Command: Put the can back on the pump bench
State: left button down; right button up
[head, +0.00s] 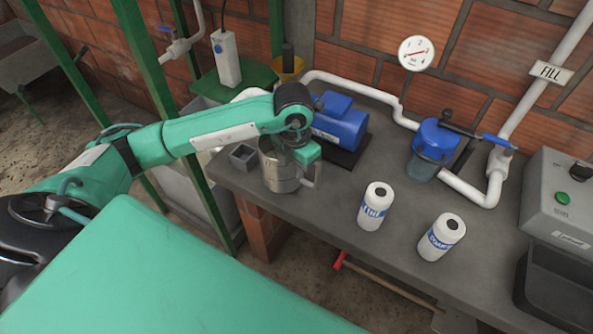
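The can looks like a metal jug (277,172) with a side handle on its right. It appears upright at the left front part of the grey pump bench (335,215). I cannot tell whether its base touches the bench top. My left arm reaches in from the left over the can. My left gripper (304,156) is at the can's upper right, by the handle. Its fingers are mostly hidden, so I cannot see whether they are closed on the handle. My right gripper is not in view.
A blue pump (340,122) stands behind the can, and a small grey box (243,157) is left of it. Two white bottles (376,206) (442,237) stand to the right. A blue-topped filter (433,145) and white pipes run behind. A grey control box (562,200) is far right.

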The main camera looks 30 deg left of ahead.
pick_arm(q)
notch_tip(320, 180, down, 2)
jog(key=shift+f, duration=0.25)
jog(key=c, duration=1.7)
grip_release()
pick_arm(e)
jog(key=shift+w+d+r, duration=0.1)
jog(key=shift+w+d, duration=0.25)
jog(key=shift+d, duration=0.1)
